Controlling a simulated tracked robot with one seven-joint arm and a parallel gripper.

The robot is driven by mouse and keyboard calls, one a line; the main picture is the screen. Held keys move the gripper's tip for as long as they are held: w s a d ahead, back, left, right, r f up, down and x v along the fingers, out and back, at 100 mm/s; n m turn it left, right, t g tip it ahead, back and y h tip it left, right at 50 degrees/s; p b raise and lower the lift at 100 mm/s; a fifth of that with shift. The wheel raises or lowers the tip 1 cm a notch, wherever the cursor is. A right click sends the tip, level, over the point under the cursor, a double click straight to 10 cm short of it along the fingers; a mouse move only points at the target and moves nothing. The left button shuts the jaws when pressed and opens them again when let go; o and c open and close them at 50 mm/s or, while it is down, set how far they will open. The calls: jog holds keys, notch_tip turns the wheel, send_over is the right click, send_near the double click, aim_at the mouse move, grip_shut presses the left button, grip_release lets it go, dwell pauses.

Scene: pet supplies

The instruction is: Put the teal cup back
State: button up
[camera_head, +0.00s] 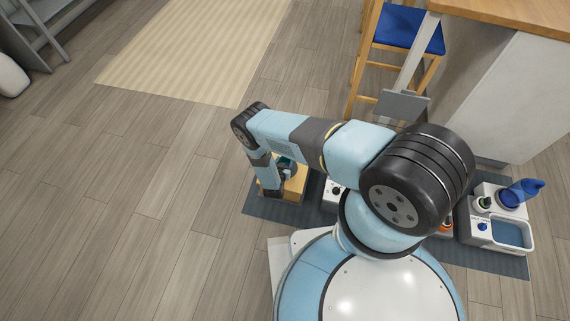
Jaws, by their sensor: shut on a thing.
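A small patch of teal, which I take to be the teal cup (285,160), shows at the end of my arm, just above a wooden box (298,184). My gripper (287,172) is shut on it. My arm links hide most of the cup and the fingers. I cannot tell whether the cup touches the box.
A dark mat (262,206) lies under the box. A blue-seated stool (408,28) and a counter (510,90) are behind.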

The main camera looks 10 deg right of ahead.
jog(key=shift+f, duration=0.4)
jog(key=o, duration=1.2)
jog(key=shift+c, duration=0.2)
jog(key=shift+s, duration=0.1)
jog(key=v, duration=1.1)
jog(key=shift+s+a+r, duration=0.15)
jog(key=shift+s+r, duration=0.05)
jog(key=shift+s, duration=0.1)
